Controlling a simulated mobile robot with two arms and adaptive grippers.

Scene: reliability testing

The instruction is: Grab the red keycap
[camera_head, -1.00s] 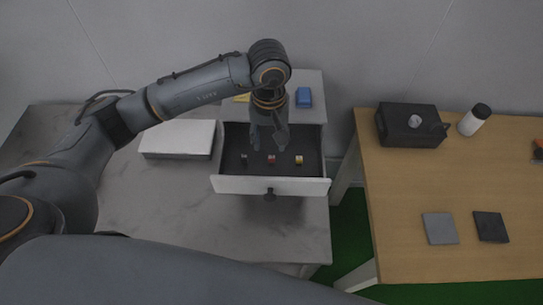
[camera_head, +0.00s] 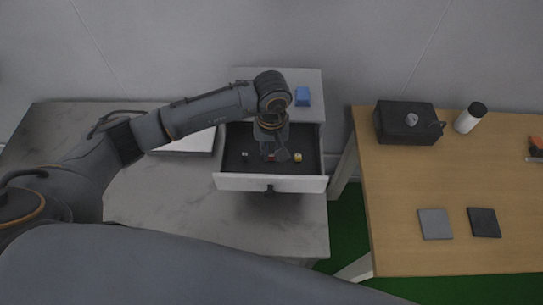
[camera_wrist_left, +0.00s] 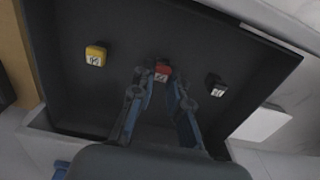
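The red keycap (camera_wrist_left: 162,71) lies on the dark floor of the open drawer (camera_head: 230,182), between a yellow keycap (camera_wrist_left: 95,55) and a black keycap (camera_wrist_left: 215,86). In the head view the red one is mostly hidden behind my left gripper (camera_head: 275,156). In the left wrist view the gripper (camera_wrist_left: 158,88) is open, its fingers apart. The red keycap shows between and just beyond the fingertips; I cannot tell whether they touch it. My right gripper is not in view.
The drawer's white front and side walls surround the keycaps. A blue object (camera_head: 303,96) sits on the cabinet top. A white flat box (camera_head: 188,145) lies left of the drawer. A wooden table (camera_head: 350,130) with a black box (camera_head: 405,125) stands to the right.

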